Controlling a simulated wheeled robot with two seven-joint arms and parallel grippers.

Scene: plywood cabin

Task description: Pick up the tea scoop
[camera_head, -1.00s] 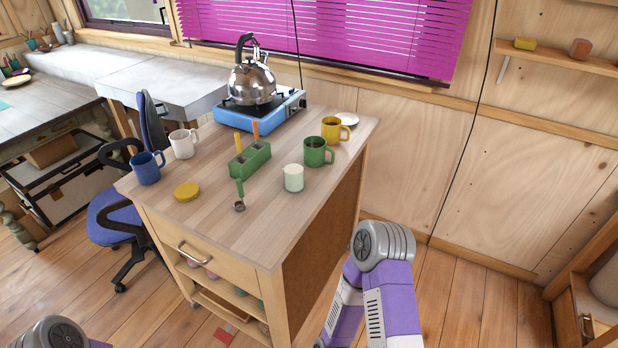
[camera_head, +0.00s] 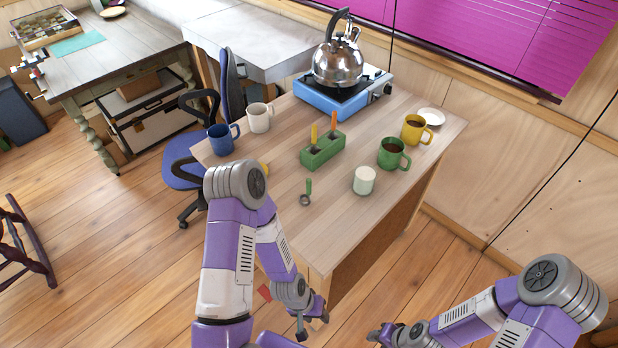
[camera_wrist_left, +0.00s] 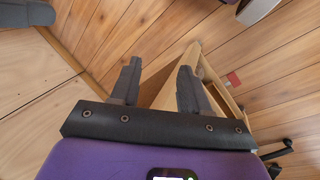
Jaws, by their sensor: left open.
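The tea scoop (camera_head: 306,193), with a green handle and a small round metal end, lies on the wooden cart top (camera_head: 400,186) near its front edge. My left gripper (camera_head: 312,322) is open and empty, low in front of the cart and below the level of its top, well apart from the scoop. In the left wrist view my left gripper (camera_wrist_left: 158,85) shows two spread dark fingers with floor and part of the cart beyond; the scoop is not in that view. My right gripper (camera_head: 376,335) is at the bottom edge, its fingers unclear.
Behind the scoop stands a green block (camera_head: 323,151) with upright handles. A white cup (camera_head: 364,181), green mug (camera_head: 392,154) and yellow mug (camera_head: 413,131) are to its right. A blue mug (camera_head: 220,139) and white mug (camera_head: 259,117) stand left. A kettle (camera_head: 338,64) sits on a blue stove.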

